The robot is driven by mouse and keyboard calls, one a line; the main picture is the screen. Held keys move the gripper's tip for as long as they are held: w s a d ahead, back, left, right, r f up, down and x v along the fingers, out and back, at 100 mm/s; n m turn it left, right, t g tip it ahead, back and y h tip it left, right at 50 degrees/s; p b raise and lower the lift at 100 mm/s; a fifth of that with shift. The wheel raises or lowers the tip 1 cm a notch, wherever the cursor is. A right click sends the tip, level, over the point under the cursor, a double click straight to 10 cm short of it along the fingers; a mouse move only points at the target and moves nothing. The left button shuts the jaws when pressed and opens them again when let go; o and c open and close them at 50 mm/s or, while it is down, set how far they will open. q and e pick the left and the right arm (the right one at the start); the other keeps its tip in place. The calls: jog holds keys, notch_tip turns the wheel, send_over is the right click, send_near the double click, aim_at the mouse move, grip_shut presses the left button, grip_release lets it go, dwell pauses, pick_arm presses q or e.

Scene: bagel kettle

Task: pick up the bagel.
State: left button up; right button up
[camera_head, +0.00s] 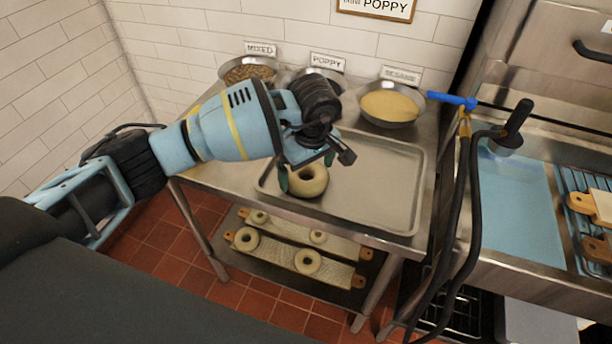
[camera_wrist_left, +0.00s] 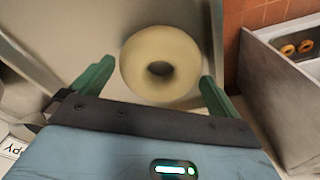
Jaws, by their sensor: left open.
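A pale, plain bagel (camera_head: 307,180) lies on the metal tray (camera_head: 403,185), toward its left end. My left gripper (camera_head: 305,176) is just above it, with green fingers pointing down at the tray. In the left wrist view the bagel (camera_wrist_left: 160,66) sits between the two open green fingers (camera_wrist_left: 152,84), one on each side. The bagel's hole faces the camera. I cannot tell whether the fingers touch it. In the head view the gripper and wrist hide part of the bagel's upper edge. My right gripper does not show.
Bowls of mixed (camera_head: 250,70), poppy and sesame (camera_head: 391,104) toppings stand behind the tray. The tray's middle and right are bare. A shelf below holds boards with several bagels (camera_head: 307,262). A blue-handled sprayer (camera_head: 452,100) and its hose hang right of the table, beside a blue water basin (camera_head: 520,205).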

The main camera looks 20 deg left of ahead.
pick_arm(q)
jog(key=shift+f, duration=0.3)
jog(key=shift+c, duration=0.4)
jog(key=c, duration=0.6)
jog(key=shift+r, duration=0.1)
jog(key=shift+r, duration=0.5)
notch_tip(320, 180, up, 3)
jog(key=shift+f, duration=0.2)
jog(key=s+d, duration=0.2)
jog(key=s, duration=0.5)
jog(key=s+d+r, duration=0.1)
jog(key=s, duration=0.7)
jog(key=shift+s+d+b, duration=0.3)
jog(key=shift+d, duration=0.05)
jog(key=shift+r, duration=0.1)
